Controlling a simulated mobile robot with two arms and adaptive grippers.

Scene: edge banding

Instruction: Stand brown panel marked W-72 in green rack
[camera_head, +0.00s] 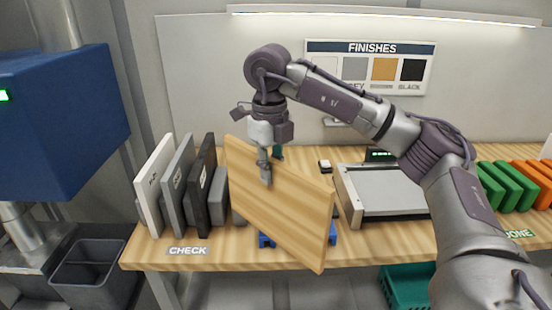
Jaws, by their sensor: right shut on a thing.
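My right gripper (266,172) comes down from above and is shut on the upper edge of a brown, wood-coloured panel (285,205). The panel hangs upright and turned at an angle, over the front middle of the bench. No W-72 mark can be read on the face I see. The green rack (507,186), a row of green upright blocks, stands at the far right of the bench, partly hidden by my right arm. The panel is well to the left of it. My left gripper is not in view.
White, grey and black panels (202,185) stand in a grey rack by the CHECK label (188,250). A grey flat machine (385,188) lies between the held panel and the green rack. Orange rack blocks (537,180) adjoin the green ones. A blue object is partly hidden beneath the panel.

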